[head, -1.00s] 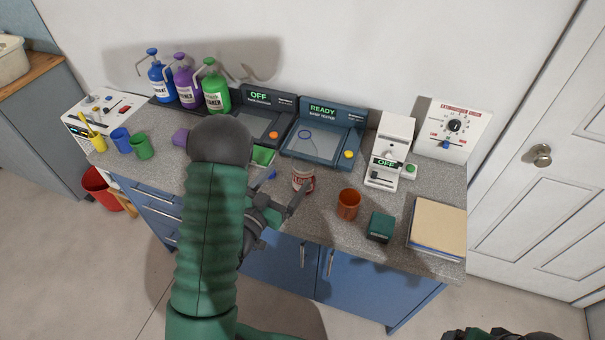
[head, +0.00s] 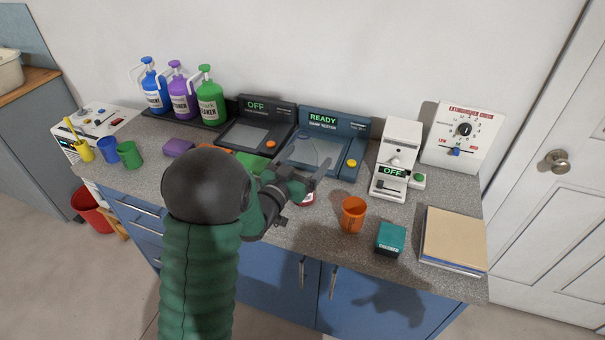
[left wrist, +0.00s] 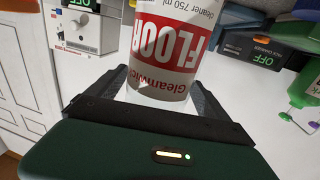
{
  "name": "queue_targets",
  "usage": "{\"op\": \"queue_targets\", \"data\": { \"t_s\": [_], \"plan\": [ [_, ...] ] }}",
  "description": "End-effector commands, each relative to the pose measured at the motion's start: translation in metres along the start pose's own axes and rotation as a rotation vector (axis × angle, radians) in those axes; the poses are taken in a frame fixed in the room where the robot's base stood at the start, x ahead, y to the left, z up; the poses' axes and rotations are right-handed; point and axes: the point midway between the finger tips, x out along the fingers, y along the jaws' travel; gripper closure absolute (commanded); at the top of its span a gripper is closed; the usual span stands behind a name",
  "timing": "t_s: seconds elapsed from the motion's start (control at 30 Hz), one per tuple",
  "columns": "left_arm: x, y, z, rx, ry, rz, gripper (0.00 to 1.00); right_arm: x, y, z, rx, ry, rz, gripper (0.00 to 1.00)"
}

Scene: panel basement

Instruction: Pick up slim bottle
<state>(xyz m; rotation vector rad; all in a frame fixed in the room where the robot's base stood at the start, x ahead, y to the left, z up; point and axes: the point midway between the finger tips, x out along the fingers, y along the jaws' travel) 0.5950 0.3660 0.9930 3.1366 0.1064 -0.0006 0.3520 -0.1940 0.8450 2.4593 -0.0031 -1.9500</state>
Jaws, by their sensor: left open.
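A bottle with a red and white FLOOR cleaner label (left wrist: 165,45) stands on the counter. In the left wrist view it is large and upside down, with its far end cut off by the picture edge. In the head view only a small part of the bottle (head: 306,199) shows below my left gripper (head: 310,177), which hides the rest. My left gripper is open, with one finger on each side of the bottle. I cannot tell whether either finger touches it. My right gripper is not in view.
An orange cup (head: 353,215) and a teal box (head: 390,239) stand right of the bottle. A damp tester (head: 318,150) lies behind it. Blue, purple and green pump bottles (head: 212,102) stand at the back left. A sponge (head: 179,147) lies left of my arm.

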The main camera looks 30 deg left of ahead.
Motion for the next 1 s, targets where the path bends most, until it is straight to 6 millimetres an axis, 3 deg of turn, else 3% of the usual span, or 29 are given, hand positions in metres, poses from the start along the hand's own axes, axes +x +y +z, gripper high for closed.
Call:
{"op": "queue_targets", "data": {
  "t_s": [0.27,0.83,1.0],
  "plan": [
    [0.0080,-0.0008,0.0003,-0.001,-0.001,-0.001,0.10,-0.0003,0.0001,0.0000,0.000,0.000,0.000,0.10],
    [0.0077,-0.0008,0.0010,-0.001,-0.002,-0.001,0.83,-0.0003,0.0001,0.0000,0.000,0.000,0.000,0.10],
    [0.0078,-0.0006,0.0005,-0.001,-0.001,0.000,0.84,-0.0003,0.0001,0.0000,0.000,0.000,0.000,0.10]
  ]
}}
